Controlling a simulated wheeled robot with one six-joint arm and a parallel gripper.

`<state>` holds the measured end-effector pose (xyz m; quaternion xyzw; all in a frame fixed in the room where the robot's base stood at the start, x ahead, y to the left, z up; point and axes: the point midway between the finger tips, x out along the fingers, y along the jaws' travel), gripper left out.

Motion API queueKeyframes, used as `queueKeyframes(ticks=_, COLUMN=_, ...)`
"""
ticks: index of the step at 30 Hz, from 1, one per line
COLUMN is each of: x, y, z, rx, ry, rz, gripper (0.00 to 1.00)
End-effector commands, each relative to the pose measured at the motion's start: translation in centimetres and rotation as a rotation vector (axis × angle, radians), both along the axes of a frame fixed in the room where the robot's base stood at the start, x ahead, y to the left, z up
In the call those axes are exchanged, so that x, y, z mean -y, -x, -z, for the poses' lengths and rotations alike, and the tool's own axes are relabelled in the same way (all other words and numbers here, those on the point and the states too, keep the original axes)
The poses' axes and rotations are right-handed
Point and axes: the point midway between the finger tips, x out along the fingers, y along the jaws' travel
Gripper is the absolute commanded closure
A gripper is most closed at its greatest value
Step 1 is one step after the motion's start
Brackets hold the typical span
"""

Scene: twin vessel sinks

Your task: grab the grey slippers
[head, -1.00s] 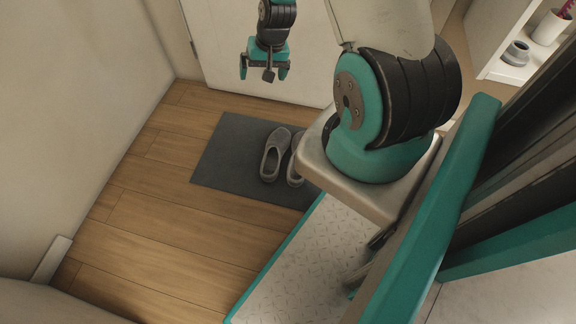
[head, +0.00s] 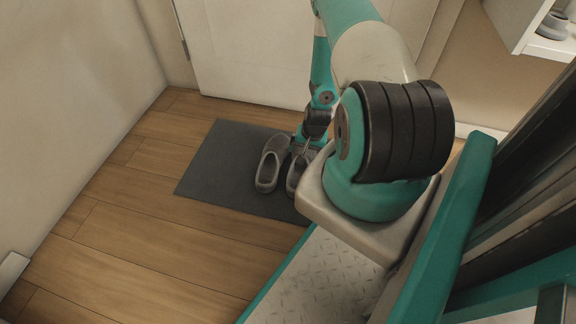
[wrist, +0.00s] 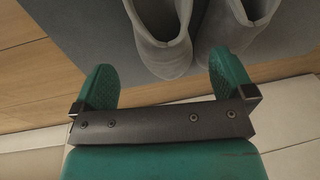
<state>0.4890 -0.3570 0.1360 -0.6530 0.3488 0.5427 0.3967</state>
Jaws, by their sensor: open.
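The grey slippers lie side by side on a dark mat; in the head view I see the left slipper (head: 271,164) whole and the right slipper (head: 295,174) partly covered by my arm. In the wrist view their near ends, the left slipper (wrist: 165,48) and the right slipper (wrist: 232,30), are just beyond my fingertips. My gripper (wrist: 161,62) is open and empty, its two teal fingers spread. In the head view my gripper (head: 309,148) is low by the far end of the slippers, its fingers hard to make out.
The dark mat (head: 215,165) lies on a wooden floor (head: 150,225). A white door (head: 250,50) stands close behind the mat. A wall (head: 70,100) bounds the left. The floor left of and in front of the mat is clear.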

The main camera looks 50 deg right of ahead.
Motion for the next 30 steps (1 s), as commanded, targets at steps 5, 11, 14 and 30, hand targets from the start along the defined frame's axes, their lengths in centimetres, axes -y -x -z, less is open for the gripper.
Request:
queueKeyframes(ticks=5, x=0.1, y=-0.4, z=2.2, rx=0.0, ry=0.0, rz=-0.001, gripper=0.0)
queueKeyframes(ticks=11, x=0.2, y=-0.6, z=3.1, rx=0.0, ry=0.001, rz=-0.001, gripper=0.0)
queueKeyframes(ticks=14, x=0.3, y=-0.7, z=4.4, rx=0.0, ry=0.001, rz=-0.001, gripper=0.0)
queueKeyframes(ticks=30, x=0.5, y=-1.3, z=7.3, rx=0.0, ry=0.0, rz=-0.001, gripper=0.11)
